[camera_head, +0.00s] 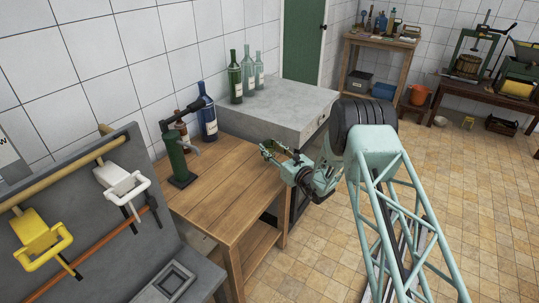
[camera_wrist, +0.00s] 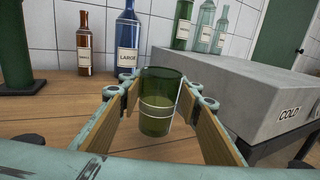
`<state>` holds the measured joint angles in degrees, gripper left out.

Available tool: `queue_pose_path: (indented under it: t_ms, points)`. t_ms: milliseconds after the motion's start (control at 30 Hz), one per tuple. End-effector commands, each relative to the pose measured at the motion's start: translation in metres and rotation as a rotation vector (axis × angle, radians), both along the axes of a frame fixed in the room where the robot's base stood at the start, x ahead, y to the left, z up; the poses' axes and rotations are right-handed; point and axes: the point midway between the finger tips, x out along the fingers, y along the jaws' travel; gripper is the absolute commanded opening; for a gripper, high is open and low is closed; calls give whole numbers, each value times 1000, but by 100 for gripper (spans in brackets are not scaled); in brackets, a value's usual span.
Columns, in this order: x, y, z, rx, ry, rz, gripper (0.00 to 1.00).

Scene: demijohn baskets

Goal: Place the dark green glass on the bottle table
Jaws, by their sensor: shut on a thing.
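The dark green glass (camera_wrist: 160,108) is a see-through tumbler, upright between my two fingers in the wrist view. My gripper (camera_head: 273,149) is shut on it, with a tan pad at each side. In the head view my gripper is at the right side of the wooden table (camera_head: 222,190), in front of the grey slab; the glass is hard to make out there. I cannot tell whether the glass touches the tabletop. A blue bottle labelled LARGE (camera_wrist: 127,42) and a brown bottle (camera_wrist: 84,45) stand on the wooden table behind the glass.
A green lever device (camera_head: 178,155) stands at the table's back left. The grey slab marked COLD (camera_wrist: 255,90) holds several green and clear bottles (camera_head: 248,72) at its back. The table's front middle is clear. A grey panel with yellow and white handles is at left.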

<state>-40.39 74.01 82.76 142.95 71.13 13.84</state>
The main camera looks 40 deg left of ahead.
Motion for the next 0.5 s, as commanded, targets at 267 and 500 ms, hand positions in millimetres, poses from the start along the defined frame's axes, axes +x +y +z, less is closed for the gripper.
queue_pose_path:
  t_ms: [267,500]
  points:
    - [0,0,-29,-1,1,0,16]
    - [0,0,-35,0,0,0,16]
